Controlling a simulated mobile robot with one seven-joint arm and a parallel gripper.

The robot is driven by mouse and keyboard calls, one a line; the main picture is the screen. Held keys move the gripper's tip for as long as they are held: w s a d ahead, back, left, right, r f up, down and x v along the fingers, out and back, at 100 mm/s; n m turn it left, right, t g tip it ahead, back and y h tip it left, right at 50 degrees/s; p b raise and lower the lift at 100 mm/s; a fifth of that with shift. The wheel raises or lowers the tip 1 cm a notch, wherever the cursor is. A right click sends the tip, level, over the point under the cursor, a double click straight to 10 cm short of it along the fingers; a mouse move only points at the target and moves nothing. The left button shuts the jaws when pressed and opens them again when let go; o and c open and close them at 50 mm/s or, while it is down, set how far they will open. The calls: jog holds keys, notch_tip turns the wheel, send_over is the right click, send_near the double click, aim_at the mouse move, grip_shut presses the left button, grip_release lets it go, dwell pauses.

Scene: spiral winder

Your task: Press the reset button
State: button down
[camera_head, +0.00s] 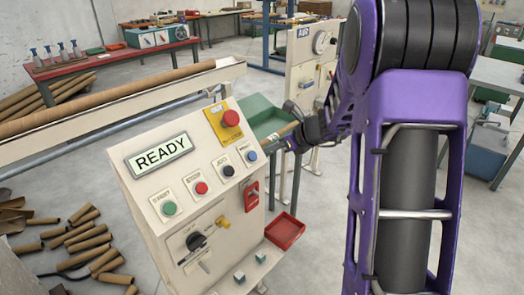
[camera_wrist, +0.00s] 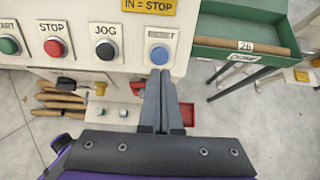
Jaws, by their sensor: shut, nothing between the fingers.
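The reset button is the blue round button (camera_head: 252,155) at the right end of the button row on the cream control panel (camera_head: 150,190). In the wrist view the blue button (camera_wrist: 160,55) sits under a small blurred label, right of the black JOG button (camera_wrist: 106,50). My gripper (camera_wrist: 160,73) is shut and empty, its fingertips just below the blue button in that view. I cannot tell whether they touch the panel. In the head view my gripper (camera_head: 285,142) is small and dark, just right of the panel's upper right edge.
The panel display (camera_head: 159,155) reads READY. A red stop button (camera_head: 231,118) on a yellow plate, a red STOP button (camera_head: 201,188), a green button (camera_head: 169,208) and a black knob (camera_head: 195,241) share the panel. A green tray (camera_wrist: 240,45) stands close to the right.

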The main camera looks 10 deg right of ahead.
jog(key=v, duration=0.5)
jog(key=shift+s+d+r, duration=0.15)
jog(key=shift+s+d, duration=0.05)
jog(key=shift+d, duration=0.05)
dwell(0.3)
